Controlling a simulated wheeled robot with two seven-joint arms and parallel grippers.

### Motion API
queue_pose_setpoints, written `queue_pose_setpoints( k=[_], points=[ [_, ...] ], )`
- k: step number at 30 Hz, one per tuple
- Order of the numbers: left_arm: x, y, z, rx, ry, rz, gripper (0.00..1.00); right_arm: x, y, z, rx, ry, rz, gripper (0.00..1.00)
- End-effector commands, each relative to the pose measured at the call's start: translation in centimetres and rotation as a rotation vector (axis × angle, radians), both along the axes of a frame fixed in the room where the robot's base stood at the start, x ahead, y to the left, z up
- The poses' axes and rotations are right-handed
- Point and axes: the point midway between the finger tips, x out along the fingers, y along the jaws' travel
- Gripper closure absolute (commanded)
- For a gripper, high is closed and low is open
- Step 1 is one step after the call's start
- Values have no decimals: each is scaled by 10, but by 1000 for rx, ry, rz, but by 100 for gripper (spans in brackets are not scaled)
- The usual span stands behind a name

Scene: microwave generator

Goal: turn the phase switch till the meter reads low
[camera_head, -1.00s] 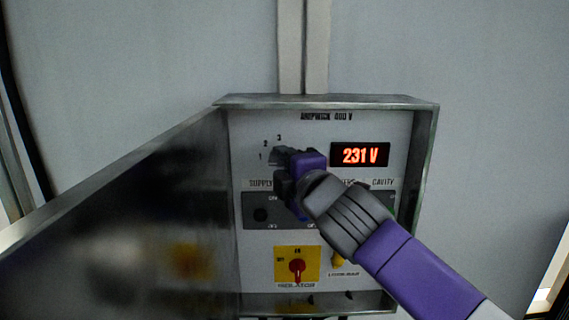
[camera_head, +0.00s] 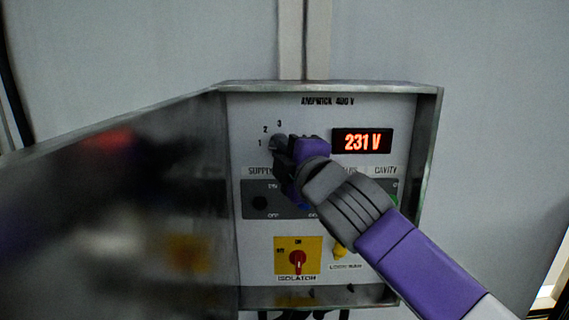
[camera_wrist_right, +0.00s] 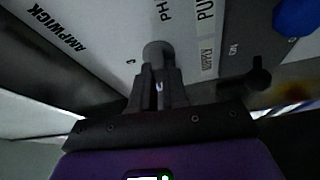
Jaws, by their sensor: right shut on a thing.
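The phase switch (camera_wrist_right: 157,50) is a round grey knob on the upper left of the panel, with marks 1, 2 and 3 around it. My right gripper (camera_wrist_right: 158,80) is shut on the knob in the right wrist view. In the head view my right gripper (camera_head: 283,147) covers most of the switch, so its pointer position cannot be told. The meter (camera_head: 362,142) is a black display with lit orange digits reading 231 V. My left gripper is not in view.
The open metal cabinet door (camera_head: 120,215) stands to the left of the panel. A red isolator knob on a yellow plate (camera_head: 298,261) sits below. A black knob (camera_head: 260,203) is at the supply row. My right forearm hides part of the panel's right side.

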Motion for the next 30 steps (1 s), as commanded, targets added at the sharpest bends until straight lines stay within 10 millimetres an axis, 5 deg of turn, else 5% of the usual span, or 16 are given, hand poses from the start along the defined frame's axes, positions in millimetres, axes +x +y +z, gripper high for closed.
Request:
queue_pose_setpoints(
  k=[6,15,30],
  points=[
    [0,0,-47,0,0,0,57,0,2,-11,181,-1,2,100],
    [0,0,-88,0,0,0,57,0,3,-11,422,1,2,100],
    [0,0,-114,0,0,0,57,1,4,-8,625,5,-1,100]
  ],
)
